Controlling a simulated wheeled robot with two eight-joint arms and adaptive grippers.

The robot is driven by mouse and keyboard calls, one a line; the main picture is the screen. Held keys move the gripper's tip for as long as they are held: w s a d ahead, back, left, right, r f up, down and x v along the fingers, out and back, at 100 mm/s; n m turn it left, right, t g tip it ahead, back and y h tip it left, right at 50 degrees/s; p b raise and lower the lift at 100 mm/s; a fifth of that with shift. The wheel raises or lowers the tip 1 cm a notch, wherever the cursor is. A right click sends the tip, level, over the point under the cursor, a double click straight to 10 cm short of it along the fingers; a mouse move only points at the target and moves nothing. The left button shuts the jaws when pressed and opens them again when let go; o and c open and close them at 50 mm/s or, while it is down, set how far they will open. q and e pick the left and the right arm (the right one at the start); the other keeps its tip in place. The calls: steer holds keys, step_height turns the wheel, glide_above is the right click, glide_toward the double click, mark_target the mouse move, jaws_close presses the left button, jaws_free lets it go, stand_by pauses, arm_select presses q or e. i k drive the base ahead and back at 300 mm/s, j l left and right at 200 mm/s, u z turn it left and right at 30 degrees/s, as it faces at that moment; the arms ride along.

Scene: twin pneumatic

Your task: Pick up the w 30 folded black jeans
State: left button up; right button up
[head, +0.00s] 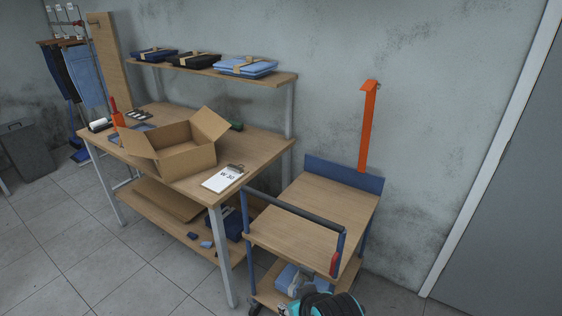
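Black folded jeans (193,61) lie in the middle of the wall shelf, with a tan band or tag on top. Dark blue folded jeans (154,55) lie to their left and light blue folded jeans (246,67) to their right. Any size marks on the jeans are too small to read. A clipboard (223,178) on the table reads "W 30". A teal and black part, seemingly of my own arm, shows at the bottom edge in front of the cart, far from the shelf. No gripper fingers show clearly there. My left gripper is not seen.
An open cardboard box (190,160) stands on the wooden table (262,150) below the shelf (285,79). A cart (300,228) with a raised handle stands right of the table. An orange bracket (368,125) is on the wall. Floor at the lower left is clear.

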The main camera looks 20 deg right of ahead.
mark_target(195, 60)
steer(key=i+z, duration=0.25)
steer(key=j, duration=0.1)
steer(key=i+j+u, duration=0.85)
steer(key=i+u, duration=0.4)
steer(key=i, duration=0.25)
steer(key=i+j+z, duration=0.1)
steer(key=i, duration=0.5)
steer(key=i+j+z, duration=0.1)
steer(key=i, duration=0.45)
steer(key=i+j+z, duration=0.1)
steer(key=i+z, duration=0.15)
steer(key=z, duration=0.15)
steer(key=i+j+z, duration=0.15)
steer(key=z, duration=0.25)
steer(key=i+j+z, duration=0.25)
steer(key=z, duration=0.15)
steer(key=i+j+z, duration=0.15)
steer(key=z, duration=0.25)
steer(key=i+j+z, duration=0.1)
steer(key=j+z, duration=0.3)
